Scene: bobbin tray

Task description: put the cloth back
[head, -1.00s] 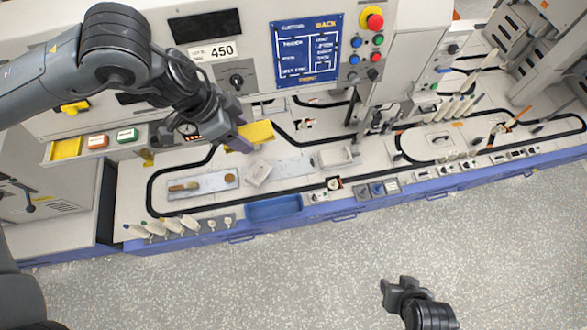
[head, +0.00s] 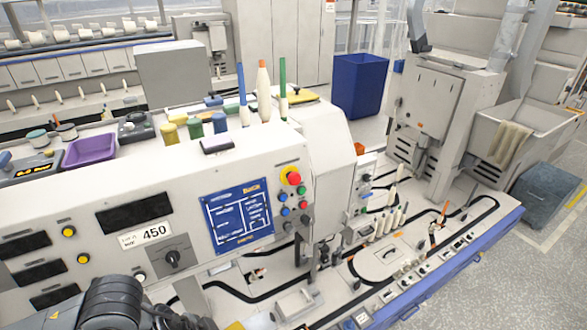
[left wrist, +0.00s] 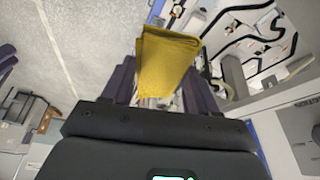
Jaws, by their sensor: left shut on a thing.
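The yellow cloth (left wrist: 168,62) is folded and hangs between the fingers of my left gripper (left wrist: 160,95) in the left wrist view. The gripper is shut on it, and the cloth sticks out past the fingertips. In the head view only my left arm shows at the bottom left, with a small yellow edge of the cloth (head: 235,326) at the bottom border. My right gripper is outside both current views.
A white machine with a blue panel (head: 236,216) and a red stop button (head: 293,177) fills the left. On its top stand cones, spools, a purple tray (head: 90,151) and a yellow pad (head: 300,95). A blue bin (head: 358,85) stands behind. A grey sink (head: 545,118) is at right.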

